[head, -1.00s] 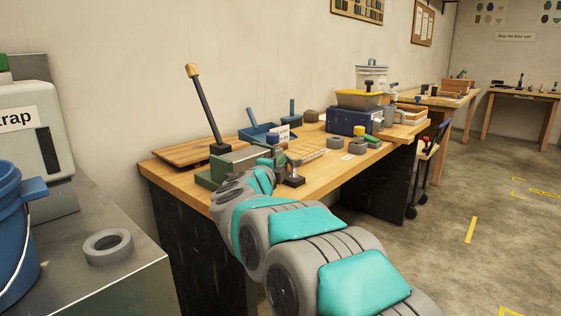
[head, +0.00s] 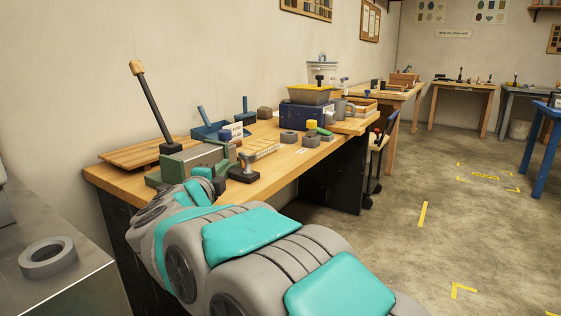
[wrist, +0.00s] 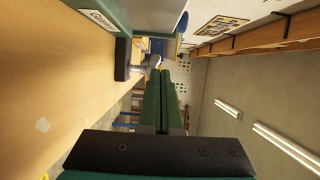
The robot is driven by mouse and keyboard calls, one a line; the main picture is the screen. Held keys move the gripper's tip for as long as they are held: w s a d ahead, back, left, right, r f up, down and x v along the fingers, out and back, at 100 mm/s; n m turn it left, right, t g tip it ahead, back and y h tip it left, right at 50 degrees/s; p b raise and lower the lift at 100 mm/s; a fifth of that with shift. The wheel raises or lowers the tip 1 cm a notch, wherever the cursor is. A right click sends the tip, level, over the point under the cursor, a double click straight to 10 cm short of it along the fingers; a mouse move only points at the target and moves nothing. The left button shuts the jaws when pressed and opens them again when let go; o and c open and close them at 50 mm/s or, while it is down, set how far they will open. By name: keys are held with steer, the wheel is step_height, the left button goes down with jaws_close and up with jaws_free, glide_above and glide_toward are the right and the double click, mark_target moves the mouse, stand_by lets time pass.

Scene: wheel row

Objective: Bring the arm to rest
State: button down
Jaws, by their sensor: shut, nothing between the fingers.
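My arm (head: 250,235) reaches forward from the lower right in the head view, and its far end is low beside the front left of the wooden workbench (head: 262,186). In the wrist view my gripper (wrist: 161,76) has its two green fingers together, with nothing between them. The wrist picture is rolled on its side, with the bench top (wrist: 60,80) along the left. A green block-like machine (head: 192,163) with a long dark lever stands on the bench close to my arm's end; I cannot tell whether they touch.
A metal counter with a grey ring (head: 48,257) is at the lower left. A blue dustpan-like tray (head: 220,128), a blue box (head: 308,115) and small parts stand along the bench. A trolley (head: 378,155) is by its far end. The floor at right is open.

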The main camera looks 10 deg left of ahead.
steer(key=d+n+y, duration=0.1)
steer(key=w+r+n+g+y, duration=0.1)
steer(key=n, duration=0.1)
steer(key=d+n+y, duration=0.1)
steer(key=n+y, duration=0.1)
steer(key=shift+w+d+r, duration=0.3)
steer(key=shift+r, duration=0.05)
steer(key=d+n+g, duration=0.1)
steer(key=s+d+f+n+g+y, duration=0.1)
steer(key=n, duration=0.1)
steer(key=s+d+f+n+g+y, duration=0.1)
steer(key=shift+d, duration=0.2)
steer(key=s+d+f+n+g+h, duration=0.2)
steer(key=s+d+f+n+g, duration=0.3)
steer(key=s+d+f, duration=0.65)
steer(key=s+d+f+n+g+h, duration=0.25)
steer(key=s+d+f+g, duration=0.45)
steer(key=s+d, duration=0.75)
steer(key=s+d+f+g+h, duration=0.2)
steer(key=s+d+f, duration=0.3)
steer(key=s+d, duration=0.8)
steer(key=shift+s+d+n+g, duration=0.35)
steer(key=shift+s+n+g, duration=0.1)
steer(key=shift+s+g, duration=0.6)
